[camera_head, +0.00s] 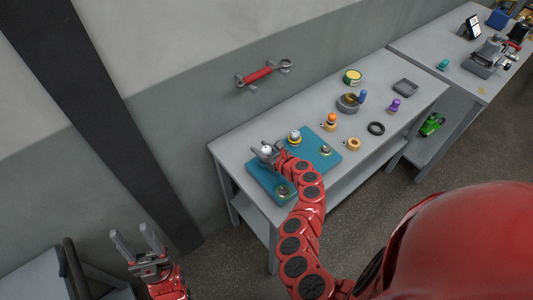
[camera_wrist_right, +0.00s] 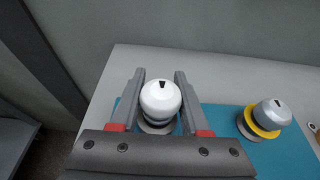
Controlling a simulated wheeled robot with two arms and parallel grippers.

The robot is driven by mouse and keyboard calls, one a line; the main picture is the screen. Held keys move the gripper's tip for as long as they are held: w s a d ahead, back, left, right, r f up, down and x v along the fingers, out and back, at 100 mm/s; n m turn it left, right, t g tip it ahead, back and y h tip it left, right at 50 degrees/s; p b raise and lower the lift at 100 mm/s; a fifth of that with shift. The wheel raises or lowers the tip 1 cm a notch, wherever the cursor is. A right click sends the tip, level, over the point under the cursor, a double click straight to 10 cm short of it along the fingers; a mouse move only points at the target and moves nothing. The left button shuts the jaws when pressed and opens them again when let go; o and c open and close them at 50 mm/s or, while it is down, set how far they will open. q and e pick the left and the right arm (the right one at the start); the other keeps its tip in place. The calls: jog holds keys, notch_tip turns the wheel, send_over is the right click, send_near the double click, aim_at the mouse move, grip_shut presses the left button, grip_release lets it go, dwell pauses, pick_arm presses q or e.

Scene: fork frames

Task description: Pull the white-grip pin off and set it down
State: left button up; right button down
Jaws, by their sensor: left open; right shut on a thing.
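The white-grip pin (camera_wrist_right: 160,98) has a round white knob with a small dark mark on top, and it also shows in the head view (camera_head: 266,150). My right gripper (camera_wrist_right: 160,84) is shut on it, one finger on each side of the knob. A grey collar shows under the knob. Whether the pin is seated or raised is hidden. It is over the left end of a blue plate (camera_head: 312,171) on the grey workbench. My left gripper (camera_head: 138,238) is open and empty, off the bench at lower left.
A grey-topped knob with a yellow ring (camera_wrist_right: 267,117) stands beside the white one. Fittings (camera_head: 326,151) (camera_head: 283,191) sit on the plate's near side. An orange-topped piece (camera_head: 331,120), a black ring (camera_head: 376,128) and a grey tray (camera_head: 405,87) are further right, with bare bench between.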

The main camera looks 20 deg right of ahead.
jog(key=shift+r+p, duration=1.9)
jog(key=shift+r, duration=0.4)
jog(key=shift+r, duration=0.1)
notch_tip(320, 180, up, 4)
jog(key=p, duration=0.3)
